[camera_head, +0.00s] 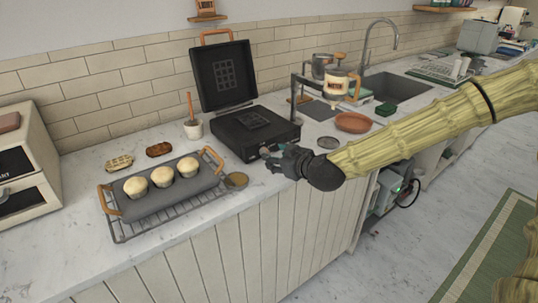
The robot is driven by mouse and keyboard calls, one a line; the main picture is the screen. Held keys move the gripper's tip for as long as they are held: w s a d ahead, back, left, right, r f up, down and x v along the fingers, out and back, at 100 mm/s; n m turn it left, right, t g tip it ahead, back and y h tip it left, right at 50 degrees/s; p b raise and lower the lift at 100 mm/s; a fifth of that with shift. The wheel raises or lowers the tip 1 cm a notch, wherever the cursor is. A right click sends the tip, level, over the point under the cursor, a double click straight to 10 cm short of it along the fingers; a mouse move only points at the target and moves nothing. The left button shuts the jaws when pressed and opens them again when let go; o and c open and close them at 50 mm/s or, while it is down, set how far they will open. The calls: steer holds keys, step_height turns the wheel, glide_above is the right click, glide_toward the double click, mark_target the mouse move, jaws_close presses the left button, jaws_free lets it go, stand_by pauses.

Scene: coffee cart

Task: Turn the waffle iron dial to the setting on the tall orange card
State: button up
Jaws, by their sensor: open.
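The black waffle iron (240,136) stands on the counter with its lid (223,75) raised upright and an orange-brown handle on top. Its lower plate faces up and looks empty. My gripper (271,160) reaches in from the right, low at the front right of the iron's base. It is open, with its fingertips close to the front face; whether they touch it I cannot tell. The dial is not clearly visible and may be hidden by the fingers. I cannot make out a tall orange card, so its setting is unreadable here.
A grey tray with three muffins (163,177) sits on a wire rack (127,232) at front left. A small pot with a brush (193,128) stands left of the iron. A labelled jar (336,87), terracotta dish (353,122) and sink (395,88) lie right.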

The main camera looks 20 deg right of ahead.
steer(key=shift+x, duration=2.8)
steer(key=shift+a, duration=0.1)
steer(key=c, duration=1)
